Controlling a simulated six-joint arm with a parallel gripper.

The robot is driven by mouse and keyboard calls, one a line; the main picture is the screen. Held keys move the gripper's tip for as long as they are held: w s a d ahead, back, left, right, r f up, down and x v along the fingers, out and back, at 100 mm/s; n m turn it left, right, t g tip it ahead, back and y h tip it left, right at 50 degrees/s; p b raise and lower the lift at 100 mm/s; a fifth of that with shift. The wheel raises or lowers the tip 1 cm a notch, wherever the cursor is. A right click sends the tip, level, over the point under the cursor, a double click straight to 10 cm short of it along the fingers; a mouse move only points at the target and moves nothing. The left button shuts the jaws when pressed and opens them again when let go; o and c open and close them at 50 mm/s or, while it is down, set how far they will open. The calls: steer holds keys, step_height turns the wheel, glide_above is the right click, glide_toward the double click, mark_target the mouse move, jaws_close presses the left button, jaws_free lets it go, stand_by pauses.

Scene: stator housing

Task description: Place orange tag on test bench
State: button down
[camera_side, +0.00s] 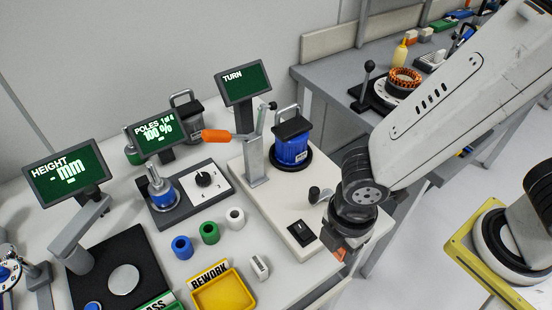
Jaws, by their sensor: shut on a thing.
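My gripper (345,246) points down at the front right edge of the white bench, right of the black rocker switch. It is shut on a small orange piece, which I take to be the orange tag (340,254); only a sliver of it shows between the fingers. Whether it touches the bench I cannot tell. The test bench (275,205) is a pale plate with a grey post, a blue cylindrical housing (291,151) in a black ring, a black knob and the switch. An orange-handled lever (216,135) sticks out left from the post.
Screens reading HEIGHT (67,177), POLES (158,132) and TURN (242,82) stand along the back. Blue, green and white rings (209,232) and a yellow REWORK tray (222,291) lie at the front. A grey table (335,75) stands behind.

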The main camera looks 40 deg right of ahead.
steer(key=w+a+f, duration=0.3)
steer(key=w+a, duration=0.1)
steer(key=w, duration=0.1)
glide_above(278, 262)
steer(key=f, duration=0.4)
steer(key=shift+s+d+f, duration=0.15)
steer(key=shift+s+f, duration=0.05)
steer(key=shift+f, duration=0.3)
steer(key=shift+w+f, duration=0.1)
steer(key=shift+w+a+f, duration=0.15)
steer(key=shift+a+f, duration=0.05)
steer(key=shift+f, duration=1.5)
steer(key=shift+f, duration=0.1)
steer(key=shift+c, duration=0.5)
jaws_free()
